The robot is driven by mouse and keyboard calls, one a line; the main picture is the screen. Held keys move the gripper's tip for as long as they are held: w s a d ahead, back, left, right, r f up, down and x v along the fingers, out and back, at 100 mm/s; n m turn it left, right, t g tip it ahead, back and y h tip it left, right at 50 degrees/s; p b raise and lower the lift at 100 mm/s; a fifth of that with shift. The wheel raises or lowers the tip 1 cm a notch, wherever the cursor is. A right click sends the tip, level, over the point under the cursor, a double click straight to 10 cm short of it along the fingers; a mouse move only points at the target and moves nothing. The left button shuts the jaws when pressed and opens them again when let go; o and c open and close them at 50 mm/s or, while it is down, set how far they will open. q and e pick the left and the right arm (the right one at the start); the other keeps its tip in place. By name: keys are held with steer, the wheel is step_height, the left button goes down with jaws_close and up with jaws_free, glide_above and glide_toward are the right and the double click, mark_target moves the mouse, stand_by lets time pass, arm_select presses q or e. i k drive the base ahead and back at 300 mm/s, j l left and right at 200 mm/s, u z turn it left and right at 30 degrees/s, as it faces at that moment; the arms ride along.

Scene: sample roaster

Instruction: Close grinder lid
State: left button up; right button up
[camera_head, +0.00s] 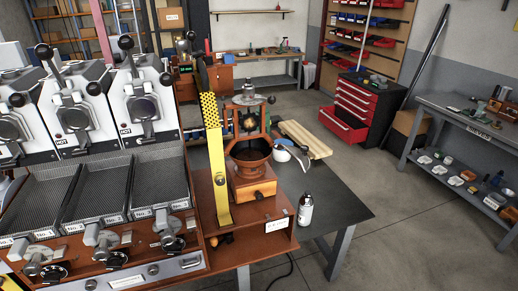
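The grinder (252,187) is a wooden box with a small front drawer and a reddish-brown, faceted hopper (248,150) on top. It stands on a wooden stand at the left end of the dark table. The hopper's mouth looks open, with a dark inside. A silver disc-shaped part with a knob (249,98) shows above and behind the hopper; I cannot tell whether it is the lid. A tall yellow strip (217,160) stands just left of the grinder. Neither of my grippers shows in this view.
A roaster with several white units (75,105) and mesh trays fills the left side. A white-and-black bottle (305,210) and a white kettle-like vessel (283,152) stand right of the grinder. The dark table (345,205) is bare at its right. A red tool cabinet (352,108) stands behind.

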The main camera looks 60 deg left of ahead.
mark_target(299, 154)
steer(key=u, duration=1.65)
